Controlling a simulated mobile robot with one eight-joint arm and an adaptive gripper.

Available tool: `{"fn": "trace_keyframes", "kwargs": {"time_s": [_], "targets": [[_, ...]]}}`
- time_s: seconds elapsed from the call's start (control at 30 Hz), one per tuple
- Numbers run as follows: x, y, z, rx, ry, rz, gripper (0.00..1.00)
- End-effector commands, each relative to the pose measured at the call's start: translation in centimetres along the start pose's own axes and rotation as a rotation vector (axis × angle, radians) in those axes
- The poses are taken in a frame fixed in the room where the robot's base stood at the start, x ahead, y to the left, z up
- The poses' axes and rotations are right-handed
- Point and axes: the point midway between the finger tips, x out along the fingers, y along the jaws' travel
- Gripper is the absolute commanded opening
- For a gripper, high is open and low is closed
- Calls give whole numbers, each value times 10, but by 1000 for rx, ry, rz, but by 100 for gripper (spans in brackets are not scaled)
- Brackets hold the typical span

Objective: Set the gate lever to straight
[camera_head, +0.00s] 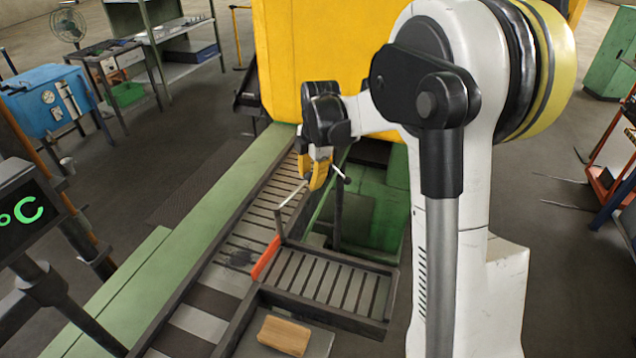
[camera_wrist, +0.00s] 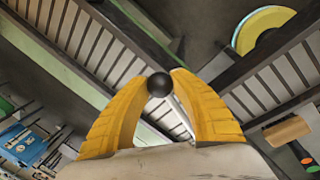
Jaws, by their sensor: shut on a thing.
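The gate lever (camera_head: 293,194) is a pale rod slanting up from a dark post beside the roller conveyor. Its round black knob (camera_wrist: 159,84) shows in the wrist view between the fingertips. My gripper (camera_head: 317,186) has yellow fingers and is shut on the knob; in the wrist view the fingertips (camera_wrist: 161,80) touch it from both sides. In the head view the knob is hidden by the fingers. The orange gate flap (camera_head: 266,258) stands at the mouth of the side branch, roughly in line with the conveyor's right rail.
The roller conveyor (camera_head: 265,213) runs back towards a yellow machine (camera_head: 315,45). A side roller branch (camera_head: 325,282) leaves to the right. A display (camera_head: 28,212) stands at left.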

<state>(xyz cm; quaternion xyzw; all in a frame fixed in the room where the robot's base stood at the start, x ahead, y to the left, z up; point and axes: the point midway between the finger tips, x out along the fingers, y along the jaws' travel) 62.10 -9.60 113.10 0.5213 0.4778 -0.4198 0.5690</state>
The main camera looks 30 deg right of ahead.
Motion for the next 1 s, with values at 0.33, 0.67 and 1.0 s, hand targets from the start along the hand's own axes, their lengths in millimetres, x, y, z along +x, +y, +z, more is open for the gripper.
{"fn": "trace_keyframes", "kwargs": {"time_s": [0.33,0.67,1.0], "targets": [[2,11,-7,-94,20,-1,0],[2,13,-8,-102,22,0,0],[2,12,-7,-101,21,0,53]]}}
